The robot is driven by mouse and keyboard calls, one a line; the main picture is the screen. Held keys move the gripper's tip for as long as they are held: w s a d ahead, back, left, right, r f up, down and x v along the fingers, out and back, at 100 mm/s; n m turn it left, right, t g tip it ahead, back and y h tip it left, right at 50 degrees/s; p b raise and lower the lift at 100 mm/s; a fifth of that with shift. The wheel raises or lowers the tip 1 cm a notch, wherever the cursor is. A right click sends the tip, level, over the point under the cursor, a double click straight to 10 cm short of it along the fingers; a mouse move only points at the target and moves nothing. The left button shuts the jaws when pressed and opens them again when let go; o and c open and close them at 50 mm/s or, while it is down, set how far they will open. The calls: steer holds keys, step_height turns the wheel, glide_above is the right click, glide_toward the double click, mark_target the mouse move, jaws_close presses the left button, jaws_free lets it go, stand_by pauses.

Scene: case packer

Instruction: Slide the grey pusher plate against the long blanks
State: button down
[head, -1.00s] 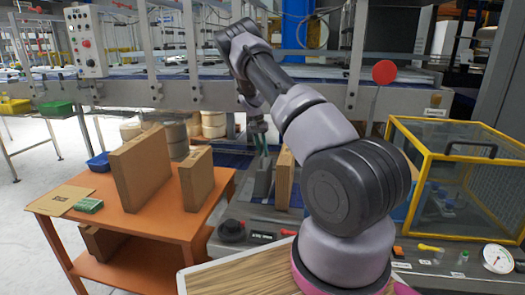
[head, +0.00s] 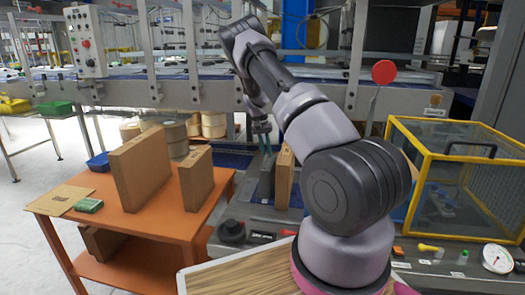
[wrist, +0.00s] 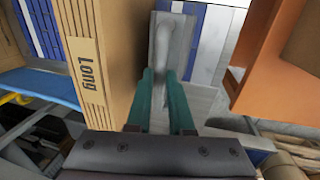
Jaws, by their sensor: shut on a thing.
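The grey pusher plate (head: 266,182) stands upright just left of the long blanks (head: 284,180) in the head view. In the wrist view the plate (wrist: 184,38) has a light grey curved handle (wrist: 162,45). My gripper (head: 267,146) reaches down from above. Its green fingers (wrist: 160,78) are shut on the handle in the wrist view. The brown cardboard blanks (wrist: 92,50), marked "Long", stand close beside the plate there. I cannot tell whether plate and blanks touch, and the plate's lower part is partly hidden.
An orange table (head: 150,222) with two upright cardboard pieces (head: 142,170) stands to the left; its edge is near my gripper in the wrist view. A yellow-framed clear box (head: 455,180) stands to the right. The conveyor frame (head: 200,95) runs behind.

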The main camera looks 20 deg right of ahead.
steer(key=shift+s+d, duration=0.35)
steer(key=shift+d, duration=0.2)
steer(key=shift+s+d, duration=0.35)
steer(key=shift+d, duration=0.2)
steer(key=c, duration=0.8)
jaws_free()
